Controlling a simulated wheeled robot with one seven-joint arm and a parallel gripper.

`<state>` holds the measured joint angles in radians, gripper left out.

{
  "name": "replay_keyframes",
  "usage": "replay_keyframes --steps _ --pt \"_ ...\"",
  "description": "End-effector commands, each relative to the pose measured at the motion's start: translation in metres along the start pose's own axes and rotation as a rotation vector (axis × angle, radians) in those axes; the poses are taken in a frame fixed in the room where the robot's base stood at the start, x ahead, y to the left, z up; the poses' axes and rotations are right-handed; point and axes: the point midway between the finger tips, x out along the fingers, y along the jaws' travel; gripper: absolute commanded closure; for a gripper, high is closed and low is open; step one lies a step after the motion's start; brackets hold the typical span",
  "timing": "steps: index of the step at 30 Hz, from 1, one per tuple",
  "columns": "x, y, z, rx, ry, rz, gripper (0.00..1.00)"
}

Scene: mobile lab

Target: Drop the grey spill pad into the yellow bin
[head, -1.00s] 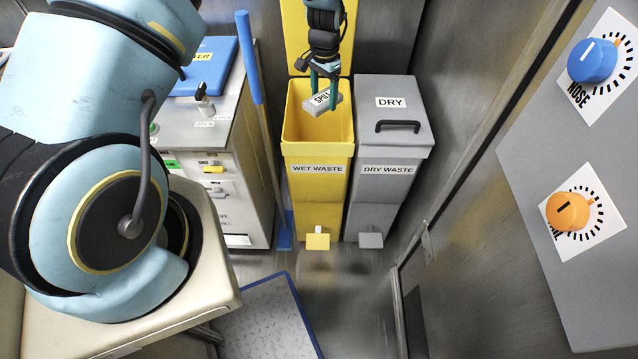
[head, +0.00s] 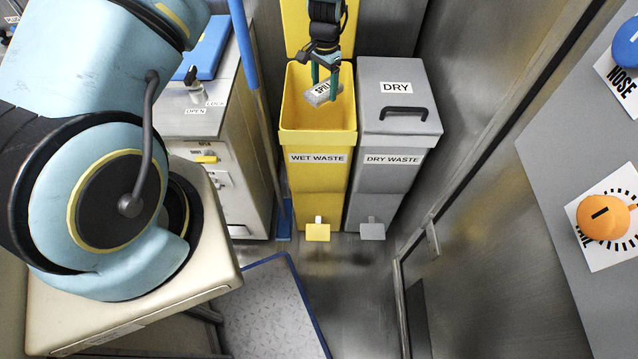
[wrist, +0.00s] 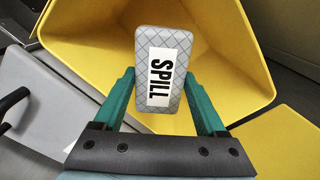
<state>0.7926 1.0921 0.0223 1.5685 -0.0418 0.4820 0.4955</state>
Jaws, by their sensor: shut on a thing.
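The grey spill pad (head: 323,92) is a small quilted block with a white SPILL label. My gripper (head: 326,82) is shut on it, with a green finger on each side. In the wrist view the pad (wrist: 173,101) sits between the fingertips (wrist: 165,98), over the bin opening. The yellow bin (head: 318,144), labelled WET WASTE, stands with its lid up and its mouth open. In the wrist view the yellow bin's inside (wrist: 228,62) spreads below and around the pad. In the head view the pad appears at the bin's mouth; its exact height is hard to tell.
A grey DRY WASTE bin (head: 395,166) with its lid shut stands directly right of the yellow bin. A cabinet (head: 200,125) and a blue-handled pole (head: 244,45) stand to the left.

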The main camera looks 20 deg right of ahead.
Motion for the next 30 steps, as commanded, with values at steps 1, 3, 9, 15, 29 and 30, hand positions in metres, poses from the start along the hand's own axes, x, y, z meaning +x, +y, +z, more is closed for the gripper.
replay_keyframes --steps 1,3,9,15,29,30 --pt "0.002 0.000 0.000 0.000 0.000 0.000 0.78" --pt "0.003 0.000 0.000 0.000 0.000 0.000 0.78" --pt "0.002 0.000 0.000 0.000 0.001 0.000 0.23" --pt "0.002 0.000 0.000 0.000 0.001 0.000 0.01" --pt "-0.017 0.000 -0.002 0.000 0.005 -0.001 0.00" --pt "-0.023 0.000 -0.001 0.000 0.004 -0.001 0.00"
